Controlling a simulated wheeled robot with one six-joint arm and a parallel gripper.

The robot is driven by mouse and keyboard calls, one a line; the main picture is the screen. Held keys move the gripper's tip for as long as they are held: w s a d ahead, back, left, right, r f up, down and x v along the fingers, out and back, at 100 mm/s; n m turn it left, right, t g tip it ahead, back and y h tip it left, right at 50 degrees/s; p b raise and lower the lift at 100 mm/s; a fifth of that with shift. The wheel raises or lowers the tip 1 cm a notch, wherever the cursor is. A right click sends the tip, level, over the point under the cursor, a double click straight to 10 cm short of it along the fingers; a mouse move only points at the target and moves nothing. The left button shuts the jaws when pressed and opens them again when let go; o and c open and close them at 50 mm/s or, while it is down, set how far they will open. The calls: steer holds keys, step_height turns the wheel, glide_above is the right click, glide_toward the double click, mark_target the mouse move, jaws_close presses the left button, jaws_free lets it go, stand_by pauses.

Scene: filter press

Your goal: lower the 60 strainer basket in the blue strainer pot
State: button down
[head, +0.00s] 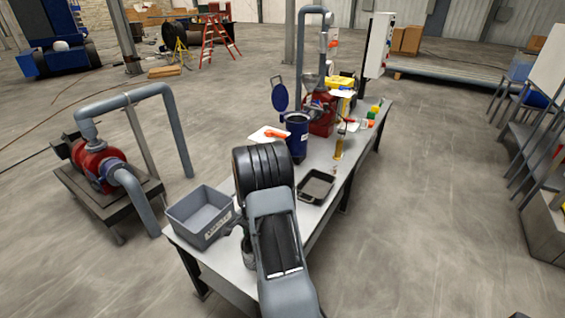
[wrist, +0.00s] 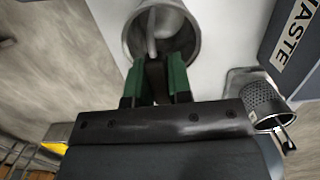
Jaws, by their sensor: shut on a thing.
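In the wrist view, my gripper (wrist: 157,78) has its green fingers closed at the near rim of a grey round basket (wrist: 133,40). I look into its open top, where a curved bar shows. I cannot read a 60 on it. Another basket with a perforated wall (wrist: 264,97) and a handle lies to the right, apart from my fingers. In the head view, the blue strainer pot (head: 296,140) stands on the table beyond my arm, with its round blue lid (head: 280,96) raised. My arm hides most of my gripper there.
A grey waste bin (head: 187,218) stands at the table's near left end; its label also shows in the wrist view (wrist: 297,32). A black tray (head: 316,186) lies right of my arm. A red pump (head: 321,116) and pipe stand behind the pot.

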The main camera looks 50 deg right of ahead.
step_height(320, 180, up, 4)
steer(key=p, duration=0.4)
steer(key=shift+r, duration=0.15)
steer(key=shift+r+p, duration=1.8)
steer(key=shift+r, duration=0.55)
